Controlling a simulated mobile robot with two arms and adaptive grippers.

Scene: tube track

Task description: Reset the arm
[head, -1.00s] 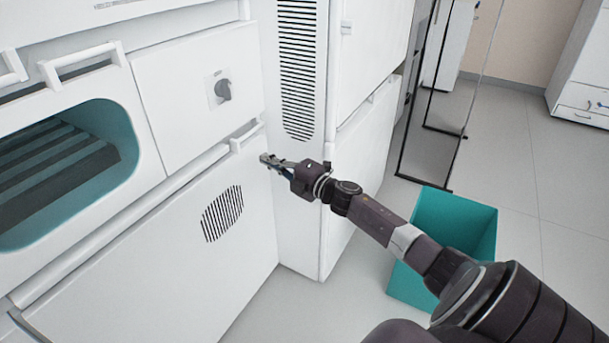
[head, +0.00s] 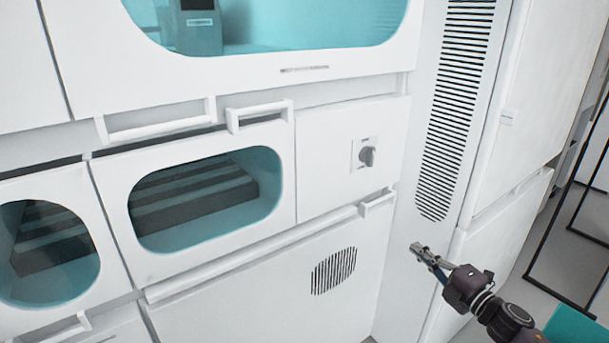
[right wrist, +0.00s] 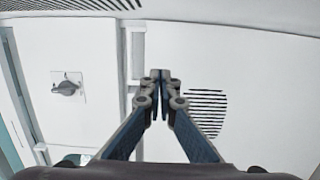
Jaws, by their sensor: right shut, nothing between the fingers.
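My right gripper (head: 420,250) shows at the lower right of the head view, in front of the white cabinet. Its fingertips meet, and nothing is between them. In the right wrist view the gripper (right wrist: 160,78) is shut, its two blue fingers pointing toward the white cabinet face. My left gripper is not in either view.
A white cabinet has a dark knob (head: 367,156), which also shows in the right wrist view (right wrist: 66,88). Below it is a round vent (head: 334,271). Windowed compartments (head: 205,197) with handles are on the left. A teal bin (head: 580,328) stands at the lower right.

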